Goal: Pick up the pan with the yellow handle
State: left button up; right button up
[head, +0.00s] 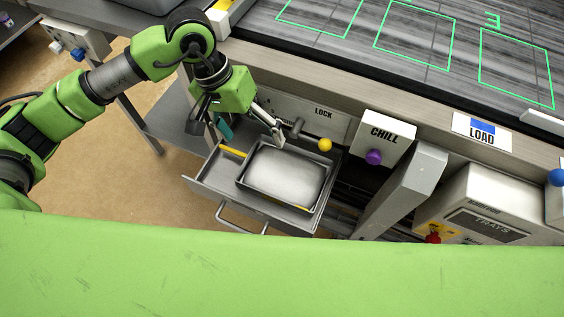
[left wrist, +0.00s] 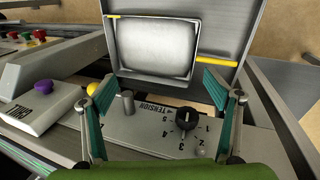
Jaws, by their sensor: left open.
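The grey rectangular pan (head: 284,174) lies in an open metal drawer (head: 205,184) below the counter. Its yellow handle (head: 233,152) juts out at the pan's left in the head view. In the left wrist view the pan (left wrist: 155,47) is at the top and the yellow handle (left wrist: 217,62) extends to its right. My left gripper (head: 248,128) is open and empty, at the drawer's back side near the handle. In the left wrist view its teal-padded fingers (left wrist: 162,95) are wide apart, short of the pan and handle. My right gripper is not seen.
A panel with a dial (left wrist: 187,117) and a peg (left wrist: 127,103) lies below the fingers. A yellow ball knob (head: 325,145) and the CHILL box (head: 384,140) stand right of the drawer. The counter edge (head: 400,88) overhangs behind. Open floor (head: 130,195) lies left.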

pick_arm(q)
jog(key=w+a+m+y, duration=0.1)
jog(key=w+a+y, duration=0.2)
jog(key=a, duration=0.5)
jog(key=shift+t, duration=0.3)
notch_tip(320, 180, down, 9)
jog(key=shift+d+r+p, duration=0.15)
jog(key=shift+r+p, duration=0.05)
jog(key=shift+p, duration=0.6)
jog(key=f, duration=0.2)
jog(key=f+p, duration=0.1)
jog(key=shift+d+f, duration=0.2)
jog(key=shift+f, duration=0.15)
jog(key=shift+w+f, duration=0.1)
jog(key=shift+f, duration=0.3)
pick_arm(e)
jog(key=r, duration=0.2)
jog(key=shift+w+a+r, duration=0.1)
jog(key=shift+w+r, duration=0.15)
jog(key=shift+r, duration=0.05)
pick_arm(q)
jog(key=shift+c, duration=0.4)
jog(key=c, duration=1.2)
